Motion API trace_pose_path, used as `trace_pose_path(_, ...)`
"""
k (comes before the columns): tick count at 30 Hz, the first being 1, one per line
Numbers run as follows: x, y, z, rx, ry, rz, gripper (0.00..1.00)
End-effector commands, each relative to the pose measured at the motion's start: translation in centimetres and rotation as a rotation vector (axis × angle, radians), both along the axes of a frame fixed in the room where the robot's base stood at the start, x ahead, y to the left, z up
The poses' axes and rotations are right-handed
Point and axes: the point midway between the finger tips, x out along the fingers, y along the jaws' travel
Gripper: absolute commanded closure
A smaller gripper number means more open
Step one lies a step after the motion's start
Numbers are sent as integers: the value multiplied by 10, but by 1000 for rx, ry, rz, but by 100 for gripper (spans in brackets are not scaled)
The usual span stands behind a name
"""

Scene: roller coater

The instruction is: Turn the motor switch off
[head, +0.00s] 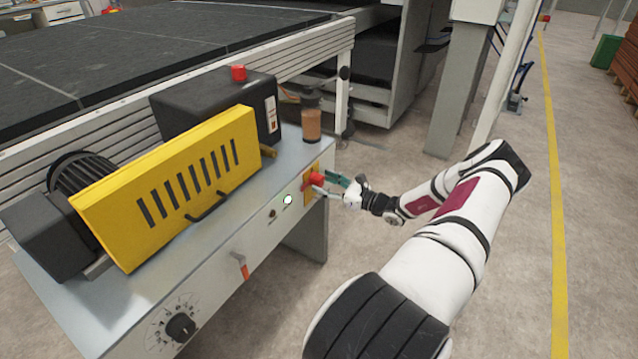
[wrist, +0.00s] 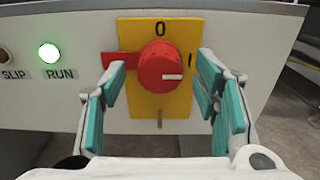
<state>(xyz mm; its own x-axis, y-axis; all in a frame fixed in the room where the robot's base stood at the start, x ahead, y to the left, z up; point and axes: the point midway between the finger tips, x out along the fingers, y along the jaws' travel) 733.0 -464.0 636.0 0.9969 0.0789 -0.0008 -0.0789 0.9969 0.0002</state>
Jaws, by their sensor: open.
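The motor switch is a red rotary knob (wrist: 160,66) on a yellow plate (wrist: 160,106) marked 0 at the top and I at the right. The white mark on the knob points right, toward I. In the head view the red knob (head: 314,179) sits at the right end of the machine's front panel. My gripper (wrist: 158,80) is open, with one teal-padded finger on each side of the knob. The fingers look apart from the knob, but I cannot tell how deep they reach around it. In the head view my gripper (head: 333,185) is right at the switch.
A green RUN lamp (wrist: 49,53) is lit beside the switch, with a SLIP lamp (wrist: 6,57) further left. A black dial (head: 180,327) and an orange-red lever (head: 243,267) are on the same panel. The yellow guard (head: 170,185) stands above. Floor to the right is clear.

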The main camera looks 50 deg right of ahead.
Motion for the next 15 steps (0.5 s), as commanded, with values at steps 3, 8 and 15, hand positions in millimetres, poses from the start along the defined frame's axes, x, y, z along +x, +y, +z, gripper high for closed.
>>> trace_pose_path(3,14,1,-1,0,0,1,44)
trace_pose_path(8,23,2,-1,1,1,0,44)
trace_pose_path(15,24,2,0,1,1,0,44)
